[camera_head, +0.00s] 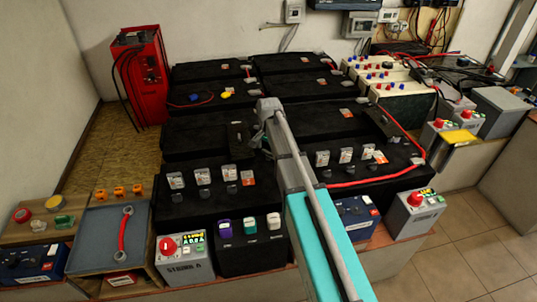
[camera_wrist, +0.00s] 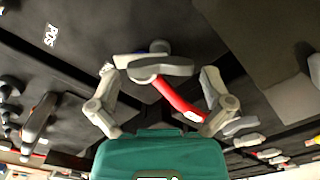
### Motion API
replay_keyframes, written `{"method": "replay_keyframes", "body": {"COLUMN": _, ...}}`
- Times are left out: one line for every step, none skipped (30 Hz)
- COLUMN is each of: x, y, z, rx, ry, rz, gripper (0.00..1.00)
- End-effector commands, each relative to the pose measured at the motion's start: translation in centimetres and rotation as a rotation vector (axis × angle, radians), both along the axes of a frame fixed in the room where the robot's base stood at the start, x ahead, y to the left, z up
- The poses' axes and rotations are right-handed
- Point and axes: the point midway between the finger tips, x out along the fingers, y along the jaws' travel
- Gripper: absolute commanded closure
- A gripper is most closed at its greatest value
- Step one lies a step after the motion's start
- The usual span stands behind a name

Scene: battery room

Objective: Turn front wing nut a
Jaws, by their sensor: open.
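In the wrist view my gripper (camera_wrist: 158,76) is open, with one grey finger on each side of a grey metal fitting (camera_wrist: 165,68). The fitting has a rounded knob on top, and a red cable (camera_wrist: 178,102) runs from it. I see gaps between the fitting and both fingers. A small blue patch shows behind its left end. I cannot tell whether this fitting is front wing nut a. In the head view my gripper (camera_head: 265,112) is over the black batteries, and its fingertips are hard to make out. A blue wing nut (camera_head: 194,97) and a yellow one (camera_head: 225,95) sit on a battery at left.
Black batteries (camera_head: 205,130) fill the middle of the bench. Grey switches stand on the front batteries. A red cable (camera_head: 375,178) runs along the right side. A red charger (camera_head: 140,75) stands at the back left. A grey tray (camera_head: 95,245) is at the front left.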

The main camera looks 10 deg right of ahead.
Motion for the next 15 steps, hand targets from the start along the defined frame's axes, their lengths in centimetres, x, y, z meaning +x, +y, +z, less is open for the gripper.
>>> {"method": "replay_keyframes", "body": {"x": 0.00, "y": 0.00, "z": -0.30, "rx": 0.000, "ry": 0.000, "rz": 0.000, "gripper": 0.00}}
{"method": "replay_keyframes", "body": {"x": 0.00, "y": 0.00, "z": -0.35, "rx": 0.000, "ry": 0.000, "rz": 0.000, "gripper": 0.00}}
{"method": "replay_keyframes", "body": {"x": 0.00, "y": 0.00, "z": -0.39, "rx": 0.000, "ry": 0.000, "rz": 0.000, "gripper": 0.00}}
{"method": "replay_keyframes", "body": {"x": 0.00, "y": 0.00, "z": -0.41, "rx": 0.000, "ry": 0.000, "rz": 0.000, "gripper": 0.00}}
{"method": "replay_keyframes", "body": {"x": 0.00, "y": 0.00, "z": -0.42, "rx": 0.000, "ry": 0.000, "rz": 0.000, "gripper": 0.00}}
{"method": "replay_keyframes", "body": {"x": 0.00, "y": 0.00, "z": -0.42, "rx": 0.000, "ry": 0.000, "rz": 0.000, "gripper": 0.00}}
{"method": "replay_keyframes", "body": {"x": 0.00, "y": 0.00, "z": -0.42, "rx": 0.000, "ry": 0.000, "rz": 0.000, "gripper": 0.00}}
{"method": "replay_keyframes", "body": {"x": 0.00, "y": 0.00, "z": -0.41, "rx": 0.000, "ry": 0.000, "rz": 0.000, "gripper": 0.00}}
{"method": "replay_keyframes", "body": {"x": 0.00, "y": 0.00, "z": -0.40, "rx": 0.000, "ry": 0.000, "rz": 0.000, "gripper": 0.00}}
{"method": "replay_keyframes", "body": {"x": 0.00, "y": 0.00, "z": -0.39, "rx": 0.000, "ry": 0.000, "rz": 0.000, "gripper": 0.00}}
{"method": "replay_keyframes", "body": {"x": 0.00, "y": 0.00, "z": -0.38, "rx": 0.000, "ry": 0.000, "rz": 0.000, "gripper": 0.00}}
{"method": "replay_keyframes", "body": {"x": 0.00, "y": 0.00, "z": -0.38, "rx": 0.000, "ry": 0.000, "rz": 0.000, "gripper": 0.00}}
{"method": "replay_keyframes", "body": {"x": 0.00, "y": 0.00, "z": -0.38, "rx": 0.000, "ry": 0.000, "rz": 0.000, "gripper": 0.00}}
{"method": "replay_keyframes", "body": {"x": 0.00, "y": 0.00, "z": -0.38, "rx": 0.000, "ry": 0.000, "rz": 0.000, "gripper": 0.00}}
{"method": "replay_keyframes", "body": {"x": 0.00, "y": 0.00, "z": -0.38, "rx": 0.000, "ry": 0.000, "rz": 0.000, "gripper": 0.07}}
